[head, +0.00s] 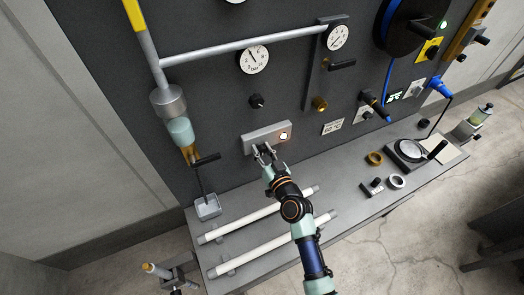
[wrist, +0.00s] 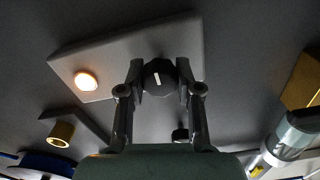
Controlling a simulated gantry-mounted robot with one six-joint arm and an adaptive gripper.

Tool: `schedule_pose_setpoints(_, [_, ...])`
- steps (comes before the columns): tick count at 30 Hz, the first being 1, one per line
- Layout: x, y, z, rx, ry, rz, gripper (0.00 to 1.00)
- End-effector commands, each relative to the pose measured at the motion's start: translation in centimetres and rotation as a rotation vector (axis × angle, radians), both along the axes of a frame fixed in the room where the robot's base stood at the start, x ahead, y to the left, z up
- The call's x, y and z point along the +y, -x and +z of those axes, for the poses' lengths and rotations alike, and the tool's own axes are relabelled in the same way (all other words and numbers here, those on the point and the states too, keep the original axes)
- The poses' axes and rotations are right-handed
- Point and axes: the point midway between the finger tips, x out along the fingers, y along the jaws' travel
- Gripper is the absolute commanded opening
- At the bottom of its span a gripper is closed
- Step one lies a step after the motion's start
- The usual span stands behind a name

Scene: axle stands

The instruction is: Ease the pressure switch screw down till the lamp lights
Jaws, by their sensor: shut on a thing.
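The pressure switch is a grey box (head: 260,138) on the dark panel, also in the wrist view (wrist: 120,55). Its lamp glows bright orange-white in the head view (head: 284,136) and in the wrist view (wrist: 86,80). The screw is a dark faceted knob with a white mark (wrist: 158,77). My gripper (head: 264,152) reaches up to the box; in the wrist view its two fingers (wrist: 160,85) stand on either side of the knob, shut on it. In the head view the fingers hide the knob.
Gauges (head: 253,60) and a black knob (head: 257,101) sit above the box. A filter bowl (head: 181,130) hangs at left over a small tray (head: 207,207). Two white tubes (head: 258,214) lie on the bench under my arm. A round dial (head: 410,150) and rings lie at right.

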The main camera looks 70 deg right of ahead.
Motion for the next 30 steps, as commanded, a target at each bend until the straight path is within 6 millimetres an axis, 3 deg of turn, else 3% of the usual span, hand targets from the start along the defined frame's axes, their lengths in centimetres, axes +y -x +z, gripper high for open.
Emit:
schedule_pose_setpoints(1, [0.0, 0.0, 0.0, 0.001, -0.001, 0.000, 0.39])
schedule_pose_setpoints(5, [0.0, 0.0, 0.0, 0.001, -0.001, 0.000, 0.60])
schedule_pose_setpoints(16, [0.4, 0.5, -0.1, 0.001, -0.001, 0.000, 0.60])
schedule_pose_setpoints(30, [7.0, 8.2, -0.1, 0.000, -0.002, -0.002, 0.60])
